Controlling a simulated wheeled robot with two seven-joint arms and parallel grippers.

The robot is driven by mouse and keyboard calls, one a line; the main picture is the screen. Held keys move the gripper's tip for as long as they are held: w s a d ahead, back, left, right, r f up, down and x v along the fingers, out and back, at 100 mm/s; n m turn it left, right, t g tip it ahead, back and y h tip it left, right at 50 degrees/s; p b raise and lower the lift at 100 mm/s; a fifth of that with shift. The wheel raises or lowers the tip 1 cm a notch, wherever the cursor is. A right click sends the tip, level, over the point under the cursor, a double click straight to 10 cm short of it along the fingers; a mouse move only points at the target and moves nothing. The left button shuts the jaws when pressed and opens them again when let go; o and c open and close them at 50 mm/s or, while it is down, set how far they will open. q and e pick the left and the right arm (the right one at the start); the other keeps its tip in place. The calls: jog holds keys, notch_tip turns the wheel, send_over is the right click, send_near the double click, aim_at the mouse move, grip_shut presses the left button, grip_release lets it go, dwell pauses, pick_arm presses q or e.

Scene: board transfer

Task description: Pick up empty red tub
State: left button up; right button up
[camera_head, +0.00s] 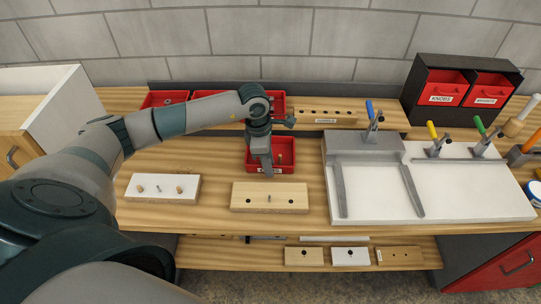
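My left gripper (268,172) points down over a red tub (287,168) at the back middle of the bench. Its lower end covers part of the tub's inside and front. I cannot tell if its fingers are open or touch the tub. Something small seems to show inside this tub, right of the gripper, so I cannot tell if it is empty. More red tubs stand behind along the back, one at the left (160,100) and one behind my wrist (277,98), partly hidden by my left arm. My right gripper is not in view.
A white board (160,188) and a wooden board (270,197) lie in front of the tub. A white-topped fixture (455,185) with clamps is at right. A black rack (460,92) with red bins stands behind it. Boards lie on a lower shelf (220,250).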

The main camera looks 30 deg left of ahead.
pick_arm(q)
grip_shut()
jog(key=shift+r, duration=0.2)
jog(key=shift+w+r+b, duration=0.1)
jog(key=shift+r+b, duration=0.9)
jog(key=shift+r, duration=0.3)
jog(key=s+d+r+b, duration=0.1)
jog(key=d+r+b, duration=0.4)
jog(key=d+r, duration=0.3)
jog(key=d, duration=0.3)
jog(key=shift+d, duration=0.3)
